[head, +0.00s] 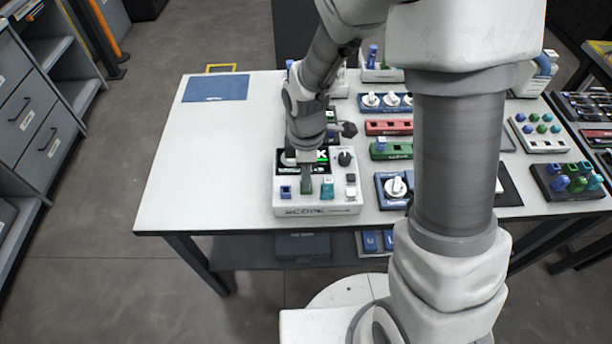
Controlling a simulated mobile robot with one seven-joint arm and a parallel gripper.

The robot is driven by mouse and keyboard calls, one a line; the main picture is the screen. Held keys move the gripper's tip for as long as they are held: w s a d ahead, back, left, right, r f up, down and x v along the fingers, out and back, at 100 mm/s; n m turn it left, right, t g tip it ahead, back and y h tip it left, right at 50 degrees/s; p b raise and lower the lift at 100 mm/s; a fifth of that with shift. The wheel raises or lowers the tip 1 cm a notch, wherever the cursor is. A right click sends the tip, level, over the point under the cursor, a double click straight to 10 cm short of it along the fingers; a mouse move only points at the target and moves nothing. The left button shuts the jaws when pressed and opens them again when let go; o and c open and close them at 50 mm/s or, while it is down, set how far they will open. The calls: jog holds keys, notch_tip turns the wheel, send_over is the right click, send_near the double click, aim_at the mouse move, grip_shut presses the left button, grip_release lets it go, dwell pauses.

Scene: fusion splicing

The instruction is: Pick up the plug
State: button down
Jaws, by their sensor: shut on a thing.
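A white device box (317,211), with "SCOPE" on its front, stands near the table's front edge. Small coloured parts are on its face: a blue one (286,192) at left, a dark green one (306,187) in the middle and a teal one (327,191) at right. My gripper (305,172) points down over the middle of the box and is shut on the dark green plug. The fingertips are small and partly hidden by the wrist, and whether the plug is seated in the box or clear of it cannot be told.
A black knob (345,159) is right of my gripper. A red block (388,128), a green block (391,150) and a blue unit with a white dial (395,187) stand farther right, partly behind my arm. A blue mat (216,88) lies back left; the table's left side is clear.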

notch_tip(320, 180, up, 4)
jog(key=shift+r+p, duration=0.25)
jog(key=shift+p, duration=0.2)
jog(key=w+d+r+p, duration=0.1)
jog(key=d+r, duration=0.5)
jog(key=d, duration=0.5)
jog(key=shift+w+d+r, duration=0.2)
jog(key=shift+w+d, duration=0.1)
jog(key=c, duration=1.3)
grip_release()
grip_shut()
